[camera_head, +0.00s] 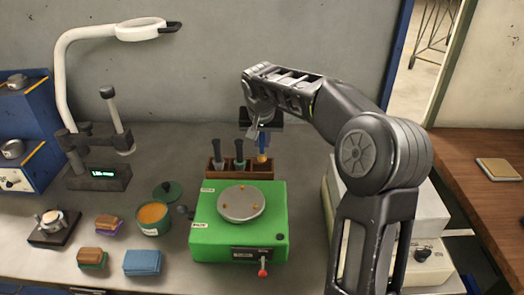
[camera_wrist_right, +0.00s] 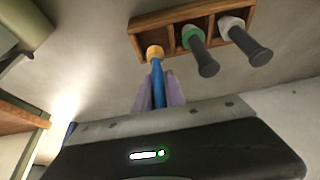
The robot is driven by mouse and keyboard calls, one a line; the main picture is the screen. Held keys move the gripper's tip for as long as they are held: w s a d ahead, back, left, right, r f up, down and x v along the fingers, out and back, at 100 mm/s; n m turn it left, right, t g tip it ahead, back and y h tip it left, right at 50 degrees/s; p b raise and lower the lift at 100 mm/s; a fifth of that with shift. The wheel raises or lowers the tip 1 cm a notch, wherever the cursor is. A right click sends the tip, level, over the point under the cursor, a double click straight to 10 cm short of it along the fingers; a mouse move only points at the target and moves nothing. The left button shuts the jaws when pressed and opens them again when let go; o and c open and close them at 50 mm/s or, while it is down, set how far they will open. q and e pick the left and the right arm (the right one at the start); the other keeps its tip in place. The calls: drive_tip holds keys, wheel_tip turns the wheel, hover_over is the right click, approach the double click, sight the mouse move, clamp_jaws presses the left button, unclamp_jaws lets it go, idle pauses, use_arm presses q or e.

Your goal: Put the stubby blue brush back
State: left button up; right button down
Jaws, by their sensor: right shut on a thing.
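The stubby blue brush (camera_head: 262,145) hangs about upright from my right gripper (camera_head: 257,126), which is shut on its blue handle. Its tan end points down at the rightmost slot of the wooden rack (camera_head: 242,175). In the right wrist view the gripper (camera_wrist_right: 159,92) grips the blue handle (camera_wrist_right: 157,75), and the tan end overlaps the end slot of the rack (camera_wrist_right: 147,21). I cannot tell whether the tip is inside the slot or just above it. My left gripper is out of view.
Two dark-handled tools (camera_head: 217,152) (camera_head: 239,151) stand in the rack's other slots. A green machine with a round plate (camera_head: 240,240) stands right in front of the rack. A white lamp (camera_head: 62,80) is at the left, and a pale box (camera_head: 425,215) is under my right arm.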

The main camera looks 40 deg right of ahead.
sight(262, 147)
drive_tip(key=shift+f, duration=1.85)
drive_tip(key=shift+f, duration=0.2)
drive_tip(key=c, duration=1.4)
unclamp_jaws()
drive_tip(key=shift+r, duration=0.15)
drive_tip(key=shift+s+a+r, duration=0.1)
drive_tip(key=shift+r, duration=0.45)
drive_tip(key=v, duration=1.1)
drive_tip(key=shift+s+b, duration=0.1)
drive_tip(key=shift+b, duration=0.2)
